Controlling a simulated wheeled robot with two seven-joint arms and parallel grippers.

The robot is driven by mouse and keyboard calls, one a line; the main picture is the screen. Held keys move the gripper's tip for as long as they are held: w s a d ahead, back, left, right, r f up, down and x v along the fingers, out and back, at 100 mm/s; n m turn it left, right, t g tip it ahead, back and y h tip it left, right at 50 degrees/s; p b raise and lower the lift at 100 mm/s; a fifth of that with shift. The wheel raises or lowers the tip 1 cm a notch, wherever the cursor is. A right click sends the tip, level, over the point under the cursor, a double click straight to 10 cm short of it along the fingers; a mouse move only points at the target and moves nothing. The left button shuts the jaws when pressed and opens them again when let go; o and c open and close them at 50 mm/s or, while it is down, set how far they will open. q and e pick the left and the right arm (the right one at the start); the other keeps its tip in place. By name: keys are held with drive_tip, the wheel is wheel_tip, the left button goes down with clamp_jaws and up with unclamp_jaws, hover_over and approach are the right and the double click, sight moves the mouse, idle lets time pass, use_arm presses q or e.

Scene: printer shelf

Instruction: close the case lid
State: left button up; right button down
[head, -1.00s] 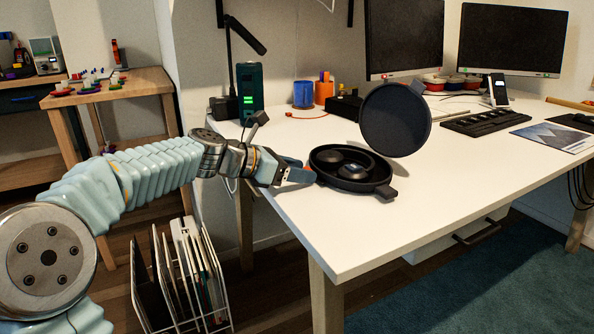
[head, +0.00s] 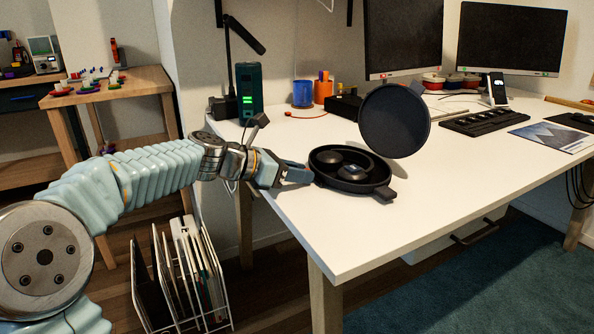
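A round black case (head: 341,183) sits on the white desk near its left front edge. Its round lid (head: 394,121) stands up, open, at the back right of the base. Two dark rounded earcup-like shapes (head: 352,172) lie inside the base. A small tab sticks out at the base's front right. My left gripper (head: 306,174) is at the left rim of the base, close to it or touching; I cannot tell which. Its fingers are seen from the side, so their opening is not clear. My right gripper is not in view.
Behind the case on the white desk (head: 290,205) are a blue cup (head: 303,94), an orange cup (head: 323,92) and a black box (head: 345,106). A keyboard (head: 485,121) and monitors stand to the right. The desk front right of the case is clear.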

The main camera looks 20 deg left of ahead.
use_arm(q)
drive_tip(key=o, duration=0.4)
drive_tip(key=p+v, duration=0.1)
drive_tip(key=v, duration=1.2)
drive_tip(key=shift+s+a+r, duration=0.2)
drive_tip(key=shift+s+a, duration=0.05)
